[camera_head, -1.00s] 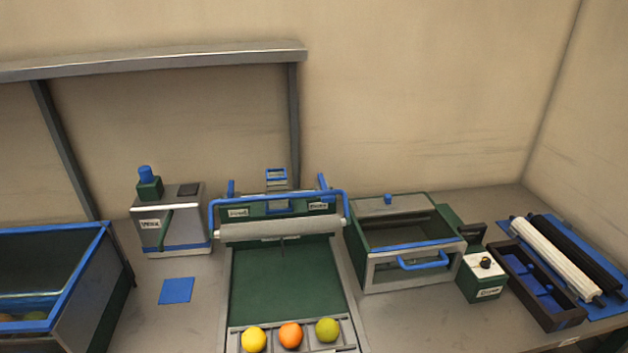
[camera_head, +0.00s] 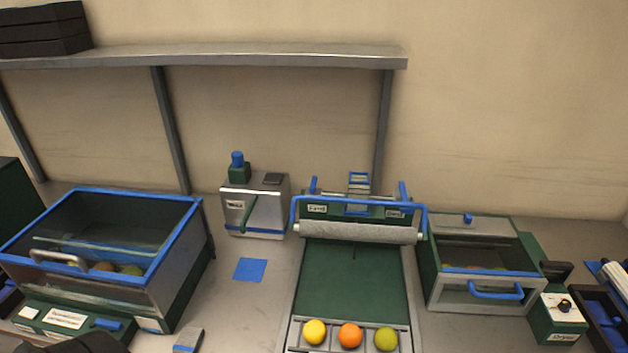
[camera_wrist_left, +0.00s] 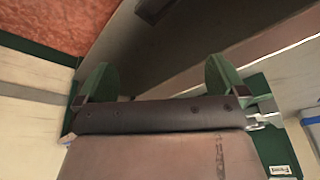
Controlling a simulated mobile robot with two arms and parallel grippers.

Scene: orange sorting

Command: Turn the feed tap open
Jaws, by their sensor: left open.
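No part is clearly readable as the feed tap. A small blue lever (camera_head: 108,323) sits on the green front panel below the blue-rimmed glass tank (camera_head: 150,197). A blue knob (camera_head: 237,160) tops the small grey and green unit (camera_head: 238,212) at the back; its label is too small to read surely. My left gripper (camera_wrist_left: 160,84) shows in the left wrist view with its two green fingers wide apart and nothing between them. Its fingers are not clearly visible in the head view. My right gripper is in neither view.
A green sorting bed (camera_head: 345,280) stands in the middle, with a yellow, an orange and a green fruit in its front slots. A drawer unit (camera_head: 475,260) and a switch box (camera_head: 558,318) stand to its right. A blue mat (camera_head: 250,269) lies on the counter.

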